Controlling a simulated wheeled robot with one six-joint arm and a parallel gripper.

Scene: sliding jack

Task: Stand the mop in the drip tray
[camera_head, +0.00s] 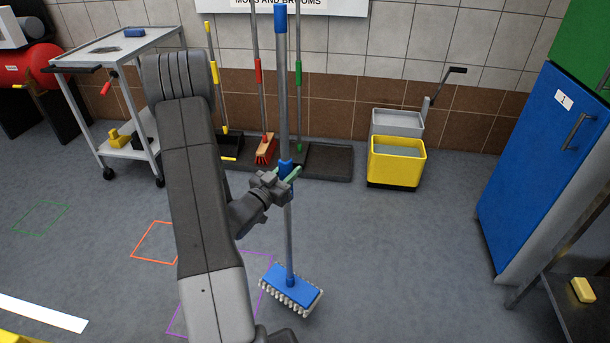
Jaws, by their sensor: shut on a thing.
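The mop (289,235) has a grey shaft, a blue top grip, a blue sleeve and a blue head (291,284) with a white fringe. It is nearly upright, with its head low over the floor by the purple outline; I cannot tell whether the head touches the floor. My gripper (286,178) is shut on the shaft at the blue sleeve. The dark drip tray (329,162) lies along the back wall behind the mop. Its right part looks bare. A red broom (265,150), a yellow-handled tool (219,90) and a green-handled tool (298,80) stand at its middle and left.
A yellow mop bucket (396,165) stands right of the tray. A grey cart (112,52) stands at the left, and a blue cabinet (538,150) at the right. Floor outlines in orange (158,242) and purple (262,262) are flat. The floor between mop and tray is clear.

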